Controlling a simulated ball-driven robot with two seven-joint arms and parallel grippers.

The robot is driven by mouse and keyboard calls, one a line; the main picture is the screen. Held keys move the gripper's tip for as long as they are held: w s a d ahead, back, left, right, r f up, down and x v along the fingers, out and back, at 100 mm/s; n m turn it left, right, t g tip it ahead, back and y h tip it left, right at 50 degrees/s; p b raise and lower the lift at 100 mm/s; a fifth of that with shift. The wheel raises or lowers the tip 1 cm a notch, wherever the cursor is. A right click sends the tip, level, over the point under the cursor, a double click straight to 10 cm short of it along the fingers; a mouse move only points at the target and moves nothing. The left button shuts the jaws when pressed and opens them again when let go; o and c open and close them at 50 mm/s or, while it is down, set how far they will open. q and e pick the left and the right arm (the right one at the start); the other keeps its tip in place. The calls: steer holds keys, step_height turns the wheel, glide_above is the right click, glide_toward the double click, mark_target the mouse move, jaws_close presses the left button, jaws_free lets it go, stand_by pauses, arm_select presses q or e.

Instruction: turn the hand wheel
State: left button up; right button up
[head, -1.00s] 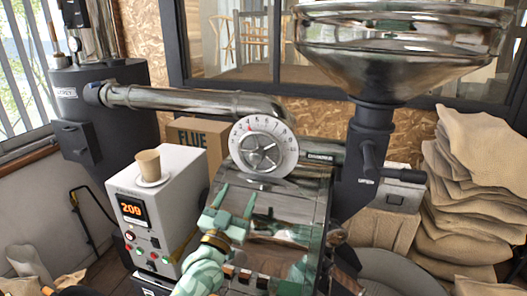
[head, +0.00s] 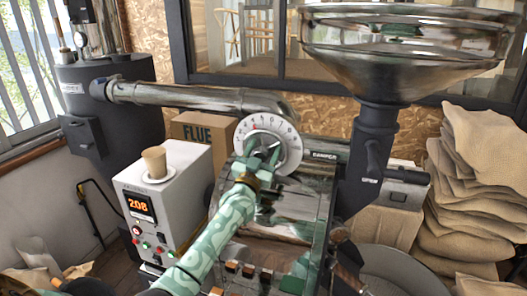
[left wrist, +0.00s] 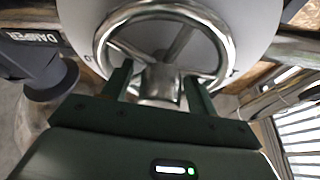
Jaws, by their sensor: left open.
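The chrome hand wheel (head: 264,134) sits at the centre of a round pale dial (head: 291,150) with numbers, on the front of the roaster. My left gripper (head: 263,155) is in front of the wheel and hides much of it. In the left wrist view the wheel's rim, spokes and hub (left wrist: 160,82) show close up. The open fingers of the left gripper (left wrist: 158,88) stand on either side of the hub, with their tips near the lower rim. I cannot tell whether they touch the wheel. My right gripper is not in view.
A control box (head: 180,200) with a cup (head: 154,160) on it stands left of the arm. A metal pipe (head: 190,97) runs behind the dial. The hopper (head: 405,50) and a stack of sacks (head: 470,190) are at the right.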

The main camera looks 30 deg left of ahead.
arm_select(q)
steer(key=shift+s, duration=0.1)
jaws_close()
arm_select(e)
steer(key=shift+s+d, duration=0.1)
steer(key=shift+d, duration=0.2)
